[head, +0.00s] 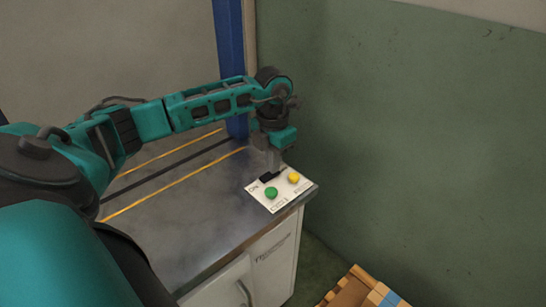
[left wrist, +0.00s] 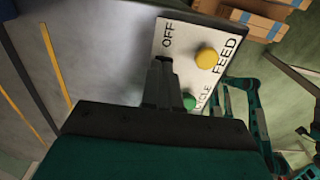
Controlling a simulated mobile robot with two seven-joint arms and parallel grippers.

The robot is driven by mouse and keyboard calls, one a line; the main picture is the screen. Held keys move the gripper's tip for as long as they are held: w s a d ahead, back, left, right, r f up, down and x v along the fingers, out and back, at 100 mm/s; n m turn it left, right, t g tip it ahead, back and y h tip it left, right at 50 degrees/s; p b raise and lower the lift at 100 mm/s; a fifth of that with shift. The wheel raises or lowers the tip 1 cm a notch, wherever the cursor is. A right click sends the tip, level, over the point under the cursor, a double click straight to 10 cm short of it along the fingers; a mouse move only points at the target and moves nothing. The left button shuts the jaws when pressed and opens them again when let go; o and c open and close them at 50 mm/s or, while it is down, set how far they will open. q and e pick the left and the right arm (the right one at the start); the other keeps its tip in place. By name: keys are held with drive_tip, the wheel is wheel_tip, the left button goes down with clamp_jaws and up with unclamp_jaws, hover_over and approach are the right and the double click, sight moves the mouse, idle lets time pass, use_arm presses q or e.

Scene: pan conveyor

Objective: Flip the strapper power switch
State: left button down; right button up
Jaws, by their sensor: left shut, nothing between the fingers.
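A white control panel (head: 279,203) lies on the front right corner of the strapper's metal top. It carries a black power switch (head: 267,178), a green button (head: 271,193) and a yellow button (head: 293,178). My left gripper (head: 273,167) points down with its fingers shut and empty, right at the switch; whether they touch it I cannot tell. In the left wrist view the shut left fingers (left wrist: 161,75) cover the switch and the panel's left part. "OFF" shows beyond them, with the yellow button (left wrist: 206,58) and green button (left wrist: 189,101) to the right. My right gripper is not in view.
The grey metal top (head: 180,195) has yellow lines and a dark slot, and is otherwise clear. A blue post (head: 230,50) stands behind my left forearm. A green wall (head: 410,140) is on the right. Cardboard boxes (head: 350,290) are low at the bottom right.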

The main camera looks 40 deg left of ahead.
use_arm(q)
drive_tip(key=shift+f, duration=0.2)
drive_tip(key=shift+s, duration=0.1)
drive_tip(key=shift+s+r+p, duration=0.2)
drive_tip(key=shift+s+p, duration=0.2)
drive_tip(key=shift+s, duration=0.25)
idle(0.3)
